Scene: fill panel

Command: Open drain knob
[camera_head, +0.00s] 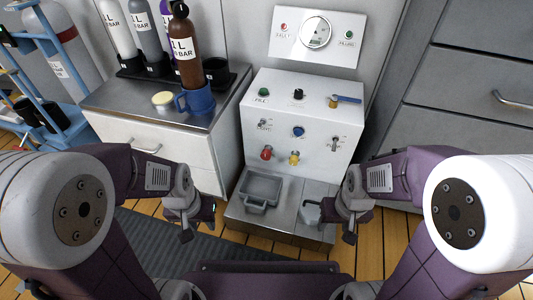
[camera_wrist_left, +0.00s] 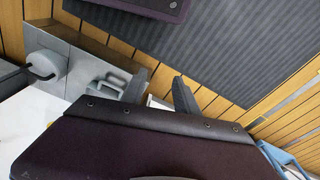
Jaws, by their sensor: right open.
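The white fill panel (camera_head: 300,125) stands at the centre of the head view. Its front carries a red knob (camera_head: 266,153), a yellow knob (camera_head: 294,157) and a blue knob (camera_head: 298,132). The small labels are unreadable, so I cannot tell which knob is the drain knob. My left gripper (camera_head: 200,224) is low, left of and in front of the panel. It also shows in the left wrist view (camera_wrist_left: 159,94), with fingers apart and nothing between them. My right gripper (camera_head: 337,223) is open, low, before the panel's right side, touching no knob.
A cabinet at left holds bottles and a blue mug (camera_head: 198,100). A gauge plate (camera_head: 317,37) is above. Grey drawers (camera_head: 470,90) stand at right.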

